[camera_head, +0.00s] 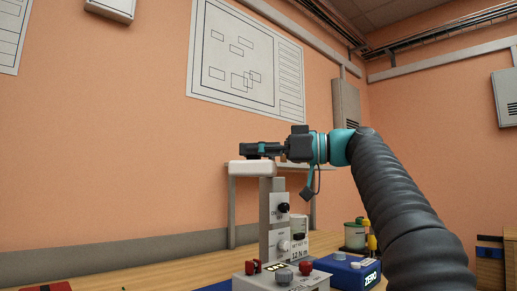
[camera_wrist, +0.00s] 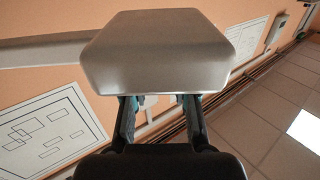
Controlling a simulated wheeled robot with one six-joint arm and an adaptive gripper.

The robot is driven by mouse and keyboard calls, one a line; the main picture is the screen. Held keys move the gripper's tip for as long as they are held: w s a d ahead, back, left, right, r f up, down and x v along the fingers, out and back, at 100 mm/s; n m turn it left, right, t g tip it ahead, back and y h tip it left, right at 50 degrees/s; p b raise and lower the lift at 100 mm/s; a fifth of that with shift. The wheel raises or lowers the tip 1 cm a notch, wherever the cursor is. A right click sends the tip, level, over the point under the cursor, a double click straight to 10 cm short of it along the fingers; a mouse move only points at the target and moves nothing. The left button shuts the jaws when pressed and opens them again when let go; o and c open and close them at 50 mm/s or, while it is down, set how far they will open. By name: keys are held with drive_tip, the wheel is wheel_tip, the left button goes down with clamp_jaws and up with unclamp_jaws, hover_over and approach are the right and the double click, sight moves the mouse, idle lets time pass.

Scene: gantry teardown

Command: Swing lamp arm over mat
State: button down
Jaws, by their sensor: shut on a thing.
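The lamp's pale grey head (camera_head: 250,167) is level with the top of a grey upright post (camera_head: 265,222) in the head view. My gripper (camera_head: 262,151) is at this head, its dark fingers lying along its top edge. In the wrist view the lamp head (camera_wrist: 160,50) fills the upper middle, right in front of my fingers (camera_wrist: 158,108). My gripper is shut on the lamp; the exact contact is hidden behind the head. A blue strip (camera_head: 216,286) at the bottom edge may be the mat; most of it is out of view.
A grey control box (camera_head: 282,283) with knobs stands below the post. A blue ZERO box (camera_head: 345,270) and a green-and-white container (camera_head: 355,235) stand to its right. A red item (camera_head: 48,287) lies at far left. The wooden bench (camera_head: 150,270) is mostly clear on the left.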

idle(0.4)
drive_tip(key=c, duration=0.9)
unclamp_jaws()
drive_tip(key=shift+d, duration=0.1)
drive_tip(key=v, duration=1.2)
